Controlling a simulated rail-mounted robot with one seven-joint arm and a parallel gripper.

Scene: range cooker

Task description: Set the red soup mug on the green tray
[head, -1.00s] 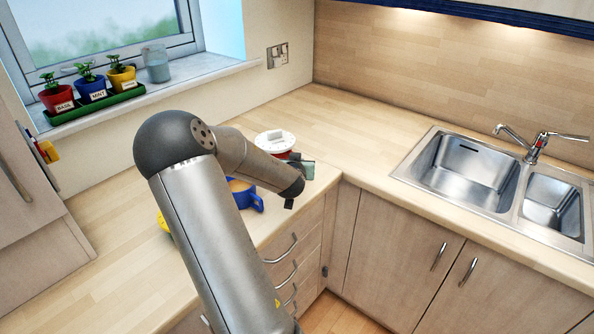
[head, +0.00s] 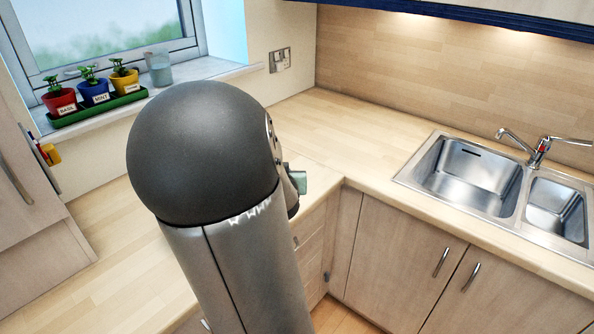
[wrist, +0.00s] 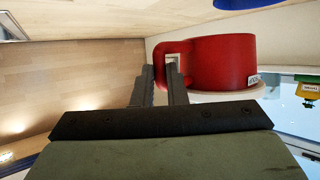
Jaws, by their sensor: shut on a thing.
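The red soup mug (wrist: 222,62) shows in the wrist view, which is upside down here, so its white lid (wrist: 215,97) appears below it. My gripper (wrist: 160,70) is shut on the mug's handle, with the mug body to the right of the fingers. The mug looks clear of the worktop, but its height is hard to tell. In the head view my arm hides the mug and the fingers. The only green tray I can see is the one under the herb pots (head: 98,112), on the windowsill; another could be hidden.
A blue item (wrist: 248,3) shows at the wrist view's top edge. The sink (head: 468,178) and tap are at the right. The worktop before the sink (head: 370,130) is clear.

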